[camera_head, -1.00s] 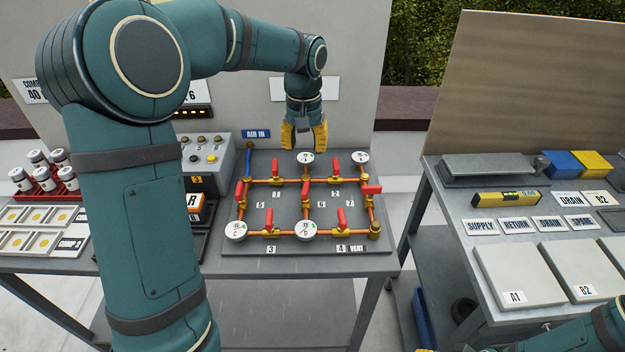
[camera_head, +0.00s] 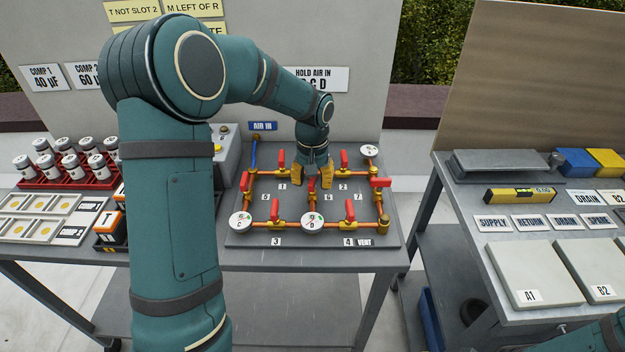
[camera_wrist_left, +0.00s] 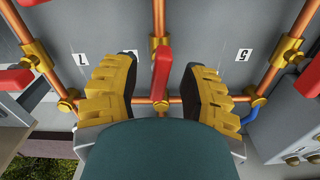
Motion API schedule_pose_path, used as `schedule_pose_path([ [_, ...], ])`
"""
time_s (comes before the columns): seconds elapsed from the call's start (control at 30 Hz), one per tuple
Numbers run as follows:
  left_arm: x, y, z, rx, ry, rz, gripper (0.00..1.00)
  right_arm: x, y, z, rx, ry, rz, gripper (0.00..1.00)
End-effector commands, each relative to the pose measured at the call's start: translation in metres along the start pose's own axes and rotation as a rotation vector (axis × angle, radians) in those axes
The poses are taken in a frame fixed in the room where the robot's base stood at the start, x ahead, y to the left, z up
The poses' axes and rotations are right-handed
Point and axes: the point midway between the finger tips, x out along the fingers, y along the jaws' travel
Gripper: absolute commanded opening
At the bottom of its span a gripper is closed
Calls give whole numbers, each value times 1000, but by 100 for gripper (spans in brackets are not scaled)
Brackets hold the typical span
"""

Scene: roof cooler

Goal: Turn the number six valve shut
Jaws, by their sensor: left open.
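The number six valve has a red lever (camera_head: 311,187) on the middle pipe of the grey manifold board (camera_head: 238,238). The lever points along its pipe. In the left wrist view, its red lever (camera_wrist_left: 162,72) stands between my two yellow fingers, with a gap visible on either side. My left gripper (camera_head: 313,177) is open over the middle of the board, and its fingers (camera_wrist_left: 160,64) straddle the lever. The wrist view shows the labels 7 (camera_wrist_left: 81,59) and 5 (camera_wrist_left: 243,54) to either side. My right gripper is out of view.
Other red levers stand close by, including valve one (camera_head: 281,158), valve two (camera_head: 344,160) and valve seven (camera_head: 380,182), which lies across its pipe. A second table (camera_head: 470,285) stands to the right.

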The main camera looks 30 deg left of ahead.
Motion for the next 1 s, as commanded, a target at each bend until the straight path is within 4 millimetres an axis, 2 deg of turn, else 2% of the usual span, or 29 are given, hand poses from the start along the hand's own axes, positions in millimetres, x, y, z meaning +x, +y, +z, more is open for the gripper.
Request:
schedule_pose_path([
  [0.2,0,0,0,0,0,0,43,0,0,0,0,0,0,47],
  [0.27,0,0,0,0,0,0,22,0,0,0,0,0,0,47],
  [0.3,0,0,0,0,0,0,8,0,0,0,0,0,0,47],
  [0.33,0,0,0,0,0,0,0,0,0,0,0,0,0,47],
  [0.77,0,0,0,18,-1,-1,0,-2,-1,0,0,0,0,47],
  [1.0,-1,0,1,125,-4,-1,0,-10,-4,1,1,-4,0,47],
])
